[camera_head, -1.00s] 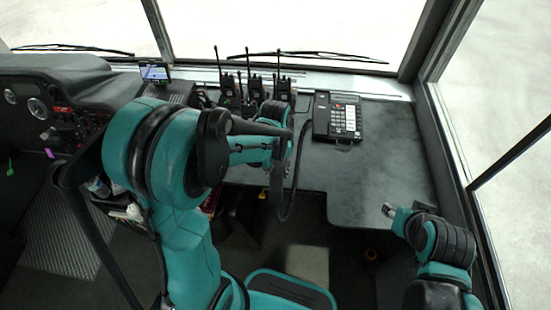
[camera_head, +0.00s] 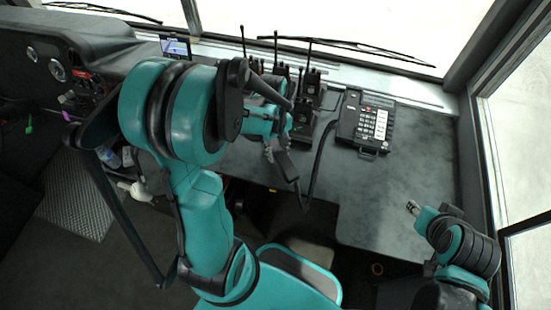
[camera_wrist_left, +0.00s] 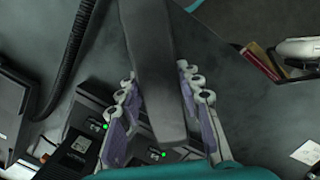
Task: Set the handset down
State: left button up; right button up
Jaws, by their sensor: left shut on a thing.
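The dark handset (camera_wrist_left: 152,70) is held between the fingers of my left gripper (camera_wrist_left: 158,105) in the left wrist view, its long body running up and down the picture. In the head view the handset (camera_head: 286,163) shows as a dark bar below my left gripper (camera_head: 272,147), over the desk's front edge. Its black cord (camera_head: 318,160) runs to the desk phone (camera_head: 366,122), which sits on the desk to the right. My right gripper (camera_head: 413,207) is at the lower right, over the desk's right part; its fingers are too small to judge.
Handheld radios (camera_head: 309,84) with antennas stand on the desk behind my left gripper; green lights show on them in the wrist view. A small screen (camera_head: 175,47) is at the back left. The dark desk (camera_head: 415,155) is clear right of and in front of the phone.

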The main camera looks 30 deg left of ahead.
aim_at(275, 157)
pick_arm(q)
jog(key=shift+a+f, duration=0.4)
jog(key=shift+a, duration=0.15)
notch_tip(275, 157, down, 4)
jog(key=shift+b, duration=1.1)
jog(key=shift+r, duration=0.1)
jog(key=shift+f, duration=0.2)
jog(key=o, duration=1.3)
jog(key=shift+r, duration=0.1)
